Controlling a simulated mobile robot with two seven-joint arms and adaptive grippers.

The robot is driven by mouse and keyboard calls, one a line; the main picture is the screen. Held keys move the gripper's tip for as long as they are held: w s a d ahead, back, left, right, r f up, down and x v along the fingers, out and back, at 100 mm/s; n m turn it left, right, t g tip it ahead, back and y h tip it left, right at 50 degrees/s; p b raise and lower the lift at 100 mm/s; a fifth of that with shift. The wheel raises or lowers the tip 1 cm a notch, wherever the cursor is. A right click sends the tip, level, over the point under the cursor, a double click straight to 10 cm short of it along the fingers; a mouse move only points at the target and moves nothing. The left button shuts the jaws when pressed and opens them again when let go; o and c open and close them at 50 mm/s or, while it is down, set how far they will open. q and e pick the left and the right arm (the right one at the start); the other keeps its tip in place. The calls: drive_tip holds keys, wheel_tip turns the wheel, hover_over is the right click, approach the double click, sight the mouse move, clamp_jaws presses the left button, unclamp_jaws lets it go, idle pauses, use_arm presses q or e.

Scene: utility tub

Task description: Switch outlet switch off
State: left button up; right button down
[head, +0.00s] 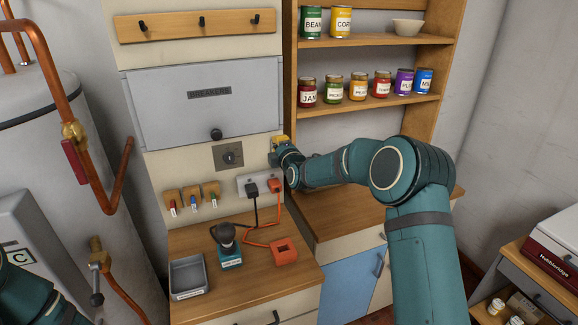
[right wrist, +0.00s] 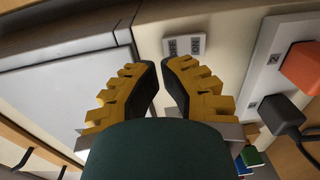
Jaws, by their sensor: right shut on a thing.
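The pale outlet strip (head: 243,181) is on the wall panel, with a black plug (head: 251,188) and an orange plug (head: 274,185) in it. In the right wrist view the strip (right wrist: 262,77) is at the right, with small dark squares beside the plugs. A small pale plate with two labelled grey parts (right wrist: 185,46) is on the wall ahead of the fingertips; its labels are too small to read surely. My right gripper (head: 279,146) is above the strip, with yellow fingers closed to a narrow gap (right wrist: 161,68). What it grips cannot be made out. My left gripper is out of view.
A grey breaker door (head: 200,112) and a rotary knob (head: 231,155) are to the left of my right gripper. Shelves with cans and jars (head: 358,88) stand right. Below are a grey tray (head: 188,276), a dark-topped teal item (head: 229,250) and an orange block (head: 284,252).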

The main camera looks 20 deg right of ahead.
drive_tip(key=s+r, duration=0.1)
drive_tip(key=s, duration=0.9)
drive_tip(key=shift+s+b, duration=0.25)
drive_tip(key=shift+b, duration=0.05)
